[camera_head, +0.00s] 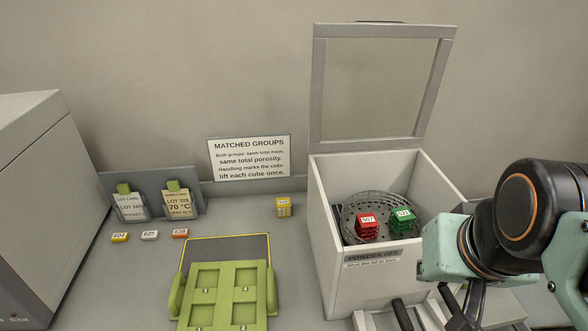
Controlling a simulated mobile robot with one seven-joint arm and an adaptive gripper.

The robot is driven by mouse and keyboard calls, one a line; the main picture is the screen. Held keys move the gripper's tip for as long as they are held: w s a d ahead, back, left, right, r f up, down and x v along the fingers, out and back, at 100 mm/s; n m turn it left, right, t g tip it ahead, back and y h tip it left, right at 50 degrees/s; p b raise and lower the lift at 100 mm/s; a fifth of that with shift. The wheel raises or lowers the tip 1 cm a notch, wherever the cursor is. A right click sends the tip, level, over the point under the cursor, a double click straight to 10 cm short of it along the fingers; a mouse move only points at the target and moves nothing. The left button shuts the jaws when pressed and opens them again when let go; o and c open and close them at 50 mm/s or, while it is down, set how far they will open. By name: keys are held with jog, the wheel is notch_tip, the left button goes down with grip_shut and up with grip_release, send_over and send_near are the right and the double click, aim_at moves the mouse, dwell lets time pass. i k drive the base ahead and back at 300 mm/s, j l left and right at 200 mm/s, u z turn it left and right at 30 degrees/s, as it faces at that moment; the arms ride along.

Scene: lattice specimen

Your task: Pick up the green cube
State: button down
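The green cube (404,222) is a lattice block with a pale label. It sits on a round wire rack inside the open grey box (334,206), to the right of a red lattice cube (367,230). My arm comes in from the right, in front of the box. My gripper (428,314) is low in the picture, with dark parts cut off by the bottom edge. It is outside the box and apart from the green cube. Its fingertips are not clearly seen, so I cannot tell its opening.
The box's framed lid (320,90) stands raised. A yellow cube (284,207) stands left of the box. A green four-pocket tray (212,297) lies in front. Several small number tags (150,235) and two lot cards (178,202) are at left, beside a grey cabinet (45,200).

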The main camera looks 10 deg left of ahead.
aim_at(399, 222)
jog(key=u, duration=1.55)
jog(key=k+l+z, duration=0.15)
jog(key=z, duration=1.3)
jog(key=i+l+z, duration=0.45)
jog(key=k+j, duration=0.1)
jog(key=k, duration=0.2)
jog(key=i+l+u, duration=0.1)
jog(key=i+l, duration=0.2)
jog(key=i, duration=0.05)
